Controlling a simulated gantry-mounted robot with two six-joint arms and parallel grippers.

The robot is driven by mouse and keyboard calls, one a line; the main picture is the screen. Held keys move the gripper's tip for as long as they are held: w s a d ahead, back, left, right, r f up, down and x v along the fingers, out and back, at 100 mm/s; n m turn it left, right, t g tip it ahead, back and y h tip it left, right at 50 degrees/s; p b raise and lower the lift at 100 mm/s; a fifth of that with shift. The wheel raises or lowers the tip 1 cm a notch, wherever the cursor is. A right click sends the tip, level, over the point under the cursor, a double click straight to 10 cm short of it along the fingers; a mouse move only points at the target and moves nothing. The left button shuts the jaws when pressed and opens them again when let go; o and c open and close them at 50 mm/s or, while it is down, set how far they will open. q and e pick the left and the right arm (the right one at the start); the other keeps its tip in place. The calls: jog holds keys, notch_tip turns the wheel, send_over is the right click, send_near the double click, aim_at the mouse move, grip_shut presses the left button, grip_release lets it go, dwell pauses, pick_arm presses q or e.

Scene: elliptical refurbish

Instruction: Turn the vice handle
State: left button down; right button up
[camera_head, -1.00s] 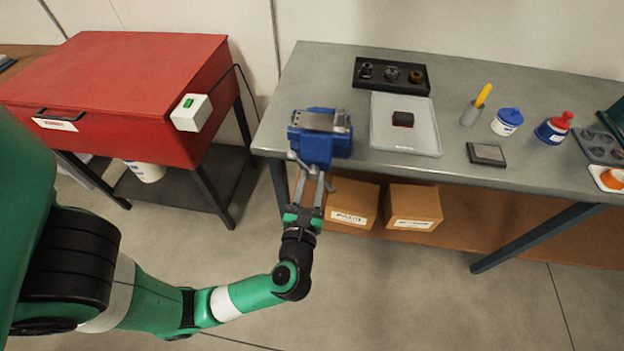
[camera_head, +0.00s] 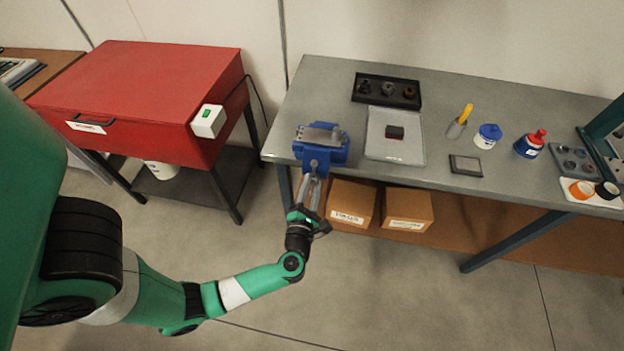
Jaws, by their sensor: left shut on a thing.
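The blue vice (camera_head: 318,155) is fixed at the front left corner of the grey workbench (camera_head: 470,105), with its grey metal jaws on top. My left gripper (camera_head: 311,190) is just below and in front of the vice, off the bench's front edge. It is shut on the vice handle, which is mostly hidden between and behind the fingers. The wrist looks rolled, with a dark part sticking out to its right. My right gripper is not in view.
A red cabinet (camera_head: 140,85) with a switch box (camera_head: 208,121) stands left of the bench. Cardboard boxes (camera_head: 351,203) sit on the shelf below.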

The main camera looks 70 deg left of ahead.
pick_arm(q)
jog(key=m+p, duration=0.1)
jog(key=m, duration=0.1)
jog(key=r+m+p, duration=0.1)
jog(key=p, duration=0.1)
jog(key=shift+w+m, duration=0.1)
jog(key=shift+m, duration=0.3)
jog(key=m+p, duration=0.1)
jog(key=m, duration=0.1)
jog(key=shift+f+m+p, duration=0.1)
jog(key=shift+m+p, duration=0.3)
jog(key=m+p, duration=0.2)
jog(key=m, duration=0.1)
jog(key=shift+f, duration=0.1)
jog(key=shift+f+m+p, duration=0.1)
jog(key=shift+m+p, duration=0.35)
jog(key=shift+m, duration=0.85)
jog(key=shift+f, duration=0.1)
jog(key=c, duration=0.5)
grip_release()
jog(key=shift+w, duration=0.1)
